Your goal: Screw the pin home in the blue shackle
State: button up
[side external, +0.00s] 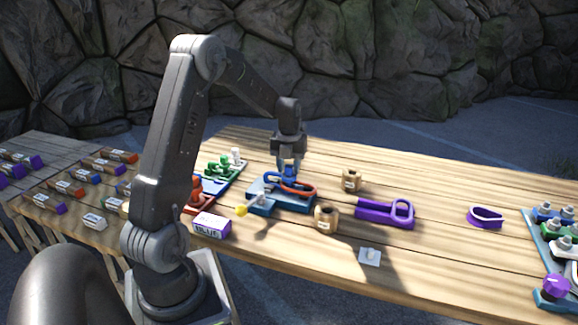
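My gripper (289,166) points straight down over a blue fixture (268,189) near the middle of the table. A small blue part (289,175), which may be the blue shackle, shows right under the fingertips. The fingers and this part overlap, so I cannot tell whether they grip it. A red-orange loop (299,190) lies around or beside it on the fixture. I cannot tell how far any pin is screwed in.
Two tan spool-like blocks (351,180) (326,217) stand close to the fixture. A purple shackle-like part (386,213) lies to the right. A box marked BLUE (211,225) is at the front left. A green part (217,168) stands behind left.

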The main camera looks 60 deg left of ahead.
jog(key=shift+o, duration=0.8)
jog(key=shift+r, duration=0.1)
jog(key=shift+r, duration=2.2)
